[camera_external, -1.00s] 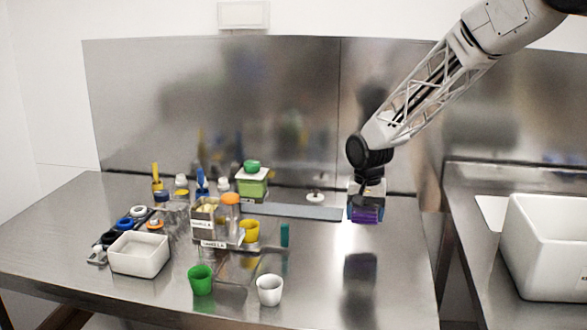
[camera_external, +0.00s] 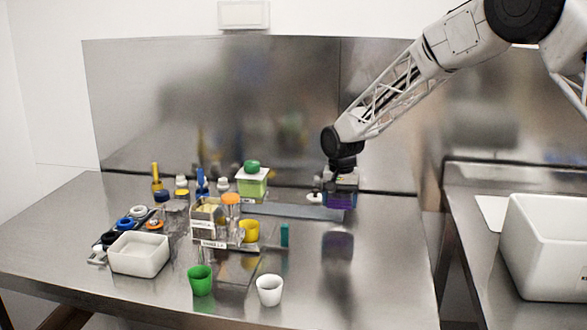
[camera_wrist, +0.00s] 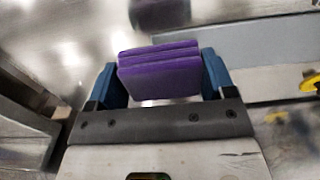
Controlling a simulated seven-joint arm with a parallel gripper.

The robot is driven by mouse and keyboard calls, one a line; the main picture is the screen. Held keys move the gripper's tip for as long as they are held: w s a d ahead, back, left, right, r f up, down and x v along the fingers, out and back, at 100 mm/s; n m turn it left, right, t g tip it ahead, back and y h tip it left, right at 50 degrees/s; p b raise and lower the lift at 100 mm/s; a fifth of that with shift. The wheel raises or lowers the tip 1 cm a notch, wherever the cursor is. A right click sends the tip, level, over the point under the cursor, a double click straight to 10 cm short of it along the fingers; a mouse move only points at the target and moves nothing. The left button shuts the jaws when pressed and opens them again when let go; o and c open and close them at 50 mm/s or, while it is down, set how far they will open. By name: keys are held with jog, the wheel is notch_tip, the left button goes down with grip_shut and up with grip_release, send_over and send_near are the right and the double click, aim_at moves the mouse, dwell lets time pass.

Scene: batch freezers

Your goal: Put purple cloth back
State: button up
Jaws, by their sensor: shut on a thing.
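The purple cloth (camera_wrist: 160,72) is a folded, layered pad held between the two blue fingers of my gripper (camera_wrist: 163,80) in the wrist view. In the external view my gripper (camera_external: 341,197) hangs above the right part of the steel table, with the purple cloth (camera_external: 341,203) showing under it. The cloth's reflection shows on the table below, so it is held in the air. My gripper is shut on it.
A flat grey strip (camera_external: 290,210) lies on the table behind and left of my gripper. Cups, bottles, a green-lidded container (camera_external: 252,182) and a white tray (camera_external: 139,255) stand to the left. A white bin (camera_external: 548,245) is on the right counter. The table's front right is clear.

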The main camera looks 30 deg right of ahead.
aim_at(333, 217)
jog(key=shift+w+d+f, duration=0.1)
jog(key=shift+w, duration=1.05)
jog(key=shift+w+d+f, duration=0.1)
jog(key=shift+w, duration=1)
jog(key=shift+f, duration=1.75)
jog(key=shift+f, duration=0.2)
jog(key=o, duration=0.9)
jog(key=shift+c, duration=0.2)
jog(key=shift+r, duration=0.15)
notch_tip(333, 217, up, 12)
